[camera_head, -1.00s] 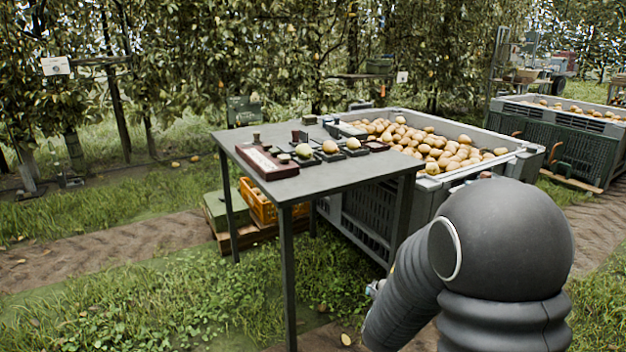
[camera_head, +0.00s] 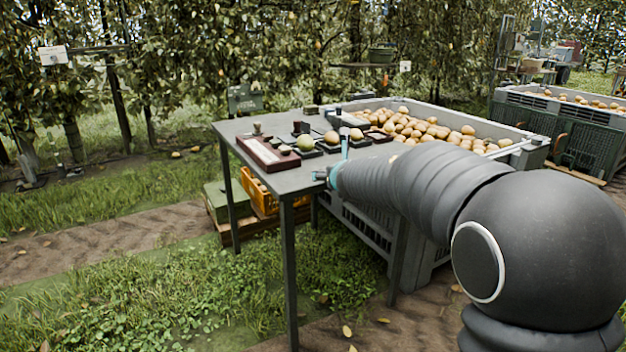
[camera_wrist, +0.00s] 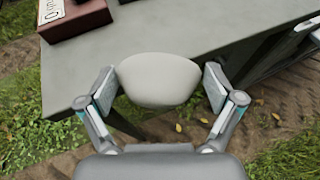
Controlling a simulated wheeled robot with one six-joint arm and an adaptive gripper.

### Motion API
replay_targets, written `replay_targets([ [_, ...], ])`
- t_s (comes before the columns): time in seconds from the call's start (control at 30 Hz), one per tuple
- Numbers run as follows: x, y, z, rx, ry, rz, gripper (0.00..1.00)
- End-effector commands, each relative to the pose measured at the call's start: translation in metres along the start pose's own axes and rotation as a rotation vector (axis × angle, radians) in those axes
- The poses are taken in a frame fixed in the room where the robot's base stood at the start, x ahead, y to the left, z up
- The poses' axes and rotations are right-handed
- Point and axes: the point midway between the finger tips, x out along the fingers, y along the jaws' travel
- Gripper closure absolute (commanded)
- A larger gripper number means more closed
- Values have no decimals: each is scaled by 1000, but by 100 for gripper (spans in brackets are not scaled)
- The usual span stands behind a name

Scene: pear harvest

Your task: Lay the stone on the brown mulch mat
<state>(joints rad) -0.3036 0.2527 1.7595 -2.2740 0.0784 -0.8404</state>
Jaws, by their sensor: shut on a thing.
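A smooth, pale grey, rounded stone (camera_wrist: 158,80) sits between the two finger pads of my gripper (camera_wrist: 160,88) in the wrist view. My gripper is shut on it, with the table's front edge and the ground behind it. In the head view my gripper (camera_head: 332,177) is at the right front edge of the grey table (camera_head: 270,127), and the stone cannot be made out there. I cannot pick out a brown mulch mat with certainty; several small dark pieces lie on the table, some under round fruits.
A red-brown box with a white label (camera_head: 268,153) lies at the table's left; its corner shows in the wrist view (camera_wrist: 75,18). Several fruits (camera_head: 304,142) stand in a row. A large bin of pears (camera_head: 528,152) stands behind. The table's near strip is clear.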

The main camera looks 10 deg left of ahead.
Motion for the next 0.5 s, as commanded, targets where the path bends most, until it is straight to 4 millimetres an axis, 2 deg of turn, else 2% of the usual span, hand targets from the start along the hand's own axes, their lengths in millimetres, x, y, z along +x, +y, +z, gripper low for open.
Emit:
replay_targets([
  [0.2, 10, -8, 14, -12, -1, 24, 57],
  [0.5, 13, -11, 18, -15, 1, 36, 57],
])
